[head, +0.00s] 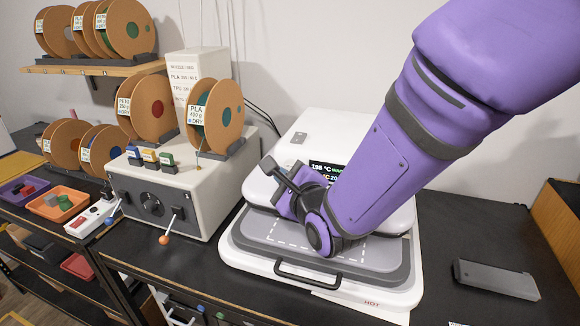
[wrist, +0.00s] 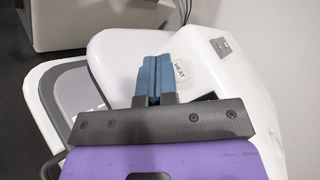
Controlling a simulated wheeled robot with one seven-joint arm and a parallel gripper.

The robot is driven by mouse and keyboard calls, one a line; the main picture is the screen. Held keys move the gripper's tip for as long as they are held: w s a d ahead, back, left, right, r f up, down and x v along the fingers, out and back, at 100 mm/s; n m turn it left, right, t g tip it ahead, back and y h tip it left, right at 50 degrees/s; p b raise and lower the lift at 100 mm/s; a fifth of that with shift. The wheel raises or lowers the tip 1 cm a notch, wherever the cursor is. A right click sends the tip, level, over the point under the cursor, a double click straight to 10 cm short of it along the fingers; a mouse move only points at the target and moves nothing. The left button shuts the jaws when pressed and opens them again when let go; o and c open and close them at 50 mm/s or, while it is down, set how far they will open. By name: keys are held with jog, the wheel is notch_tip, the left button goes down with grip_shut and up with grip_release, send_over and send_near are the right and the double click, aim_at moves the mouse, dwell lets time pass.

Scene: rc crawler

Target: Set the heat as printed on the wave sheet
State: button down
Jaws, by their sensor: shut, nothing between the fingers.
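The white heat press (head: 395,290) stands on the black bench with a grey lower plate and a dashed outline on it. Its display (head: 325,168) reads about 198 °C on the top line; the rest is partly hidden by my arm. In the wrist view a round white dial marked HEAT (wrist: 183,72) sits on the white housing. My gripper (wrist: 152,62) is shut and empty, its blue fingertips beside the dial's left edge; I cannot tell whether they touch it. My gripper also shows in the head view (head: 270,168), in front of the press. I cannot make out a wave sheet.
A beige control box (head: 195,195) with an orange-tipped lever and filament spools stands left of the press. A white panel (head: 198,75) behind it lists nozzle and bed temperatures.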

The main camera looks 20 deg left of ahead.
jog(key=s, duration=0.4)
jog(key=shift+s+d, duration=0.25)
dwell(0.7)
jog(key=shift+n+h, duration=0.7)
jog(key=shift+h, duration=0.2)
jog(key=w+d+r, duration=0.2)
jog(key=w+d, duration=0.1)
jog(key=w+d+r, duration=0.1)
jog(key=d, duration=0.1)
jog(key=shift+w+d+r, duration=0.2)
jog(key=shift+w+r, duration=0.05)
jog(key=shift+w, duration=0.1)
jog(key=w+d+r+n+h, duration=0.1)
jog(key=d+r+n+h, duration=0.15)
jog(key=d, duration=0.75)
jog(key=w+d+r+n+g+h, duration=0.1)
jog(key=d+r+n+h, duration=0.2)
jog(key=d, duration=0.6)
jog(key=w+d+r+n+h, duration=0.15)
jog(key=d+r, duration=0.25)
jog(key=d, duration=0.6)
jog(key=s+d+r+n+g+h, duration=0.1)
jog(key=s+d+n+g+h, duration=0.3)
jog(key=s+d, duration=1.5)
jog(key=n, duration=0.3)
jog(key=shift+h, duration=0.4)
